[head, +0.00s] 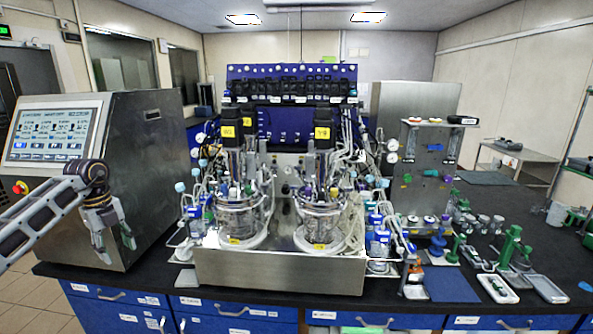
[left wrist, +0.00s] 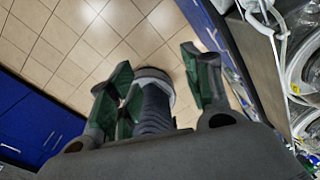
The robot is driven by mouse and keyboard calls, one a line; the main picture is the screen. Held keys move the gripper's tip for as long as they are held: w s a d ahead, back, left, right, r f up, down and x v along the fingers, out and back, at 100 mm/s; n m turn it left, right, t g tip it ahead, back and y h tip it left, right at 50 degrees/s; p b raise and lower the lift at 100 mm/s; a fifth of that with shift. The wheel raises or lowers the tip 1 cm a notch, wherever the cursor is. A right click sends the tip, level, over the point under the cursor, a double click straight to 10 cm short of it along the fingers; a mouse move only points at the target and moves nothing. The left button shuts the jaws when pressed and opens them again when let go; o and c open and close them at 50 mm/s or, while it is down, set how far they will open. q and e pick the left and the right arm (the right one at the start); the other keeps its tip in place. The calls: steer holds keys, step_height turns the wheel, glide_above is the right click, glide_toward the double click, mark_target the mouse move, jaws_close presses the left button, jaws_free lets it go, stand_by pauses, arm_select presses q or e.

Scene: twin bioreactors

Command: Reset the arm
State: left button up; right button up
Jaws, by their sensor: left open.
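My left arm comes in from the left in the head view. Its gripper (head: 115,250) hangs in front of the steel control cabinet (head: 150,150), fingers pointing down, open and empty. In the left wrist view the green-padded fingers of the left gripper (left wrist: 165,85) are spread apart with nothing between them; tiled floor and a dark round part show beyond. My right gripper is in neither view. The twin bioreactors (head: 240,215) stand side by side on a steel base (head: 280,272), to the right of the left gripper and apart from it.
The black bench (head: 110,277) has blue drawers (head: 235,310) below. Bottles and tubing crowd around the reactors. To the right lie a blue mat (head: 450,284), green-handled tools (head: 508,245) and white trays (head: 497,289). Open floor (left wrist: 60,30) shows in the left wrist view.

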arm_select(q)
steer(key=w+d+f+t+h, duration=0.2)
steer(key=w+d+f+h, duration=0.25)
steer(key=d+f, duration=0.6)
steer(key=w+d+f+t+h, duration=0.25)
steer(key=d+f+h, duration=0.35)
steer(key=d+f, duration=0.5)
step_height(320, 180, down, 17)
steer(key=s+d+n+t, duration=0.1)
steer(key=d+n+t, duration=0.1)
steer(key=n+t, duration=0.5)
steer(key=s+a+f+n+g+y, duration=0.15)
steer(key=s+f+n+y, duration=0.35)
steer(key=s+f, duration=0.75)
steer(key=s+a+f+n+g+y, duration=0.1)
steer(key=s+a+f+n+y, duration=0.3)
steer(key=s+f, duration=0.85)
steer(key=s+d+f+n+g, duration=0.1)
steer(key=s+f, duration=0.4)
steer(key=s, duration=0.6)
steer(key=s+d+f+n+g+y, duration=0.1)
steer(key=s+d+f+n+g, duration=0.1)
steer(key=s, duration=1)
steer(key=s+d+f+n+g+y, duration=0.1)
steer(key=s+d+f+n+g, duration=0.1)
steer(key=s+f+g, duration=0.3)
steer(key=s+d+f, duration=0.1)
steer(key=s+f, duration=0.2)
steer(key=s, duration=0.4)
steer(key=shift+f, duration=0.25)
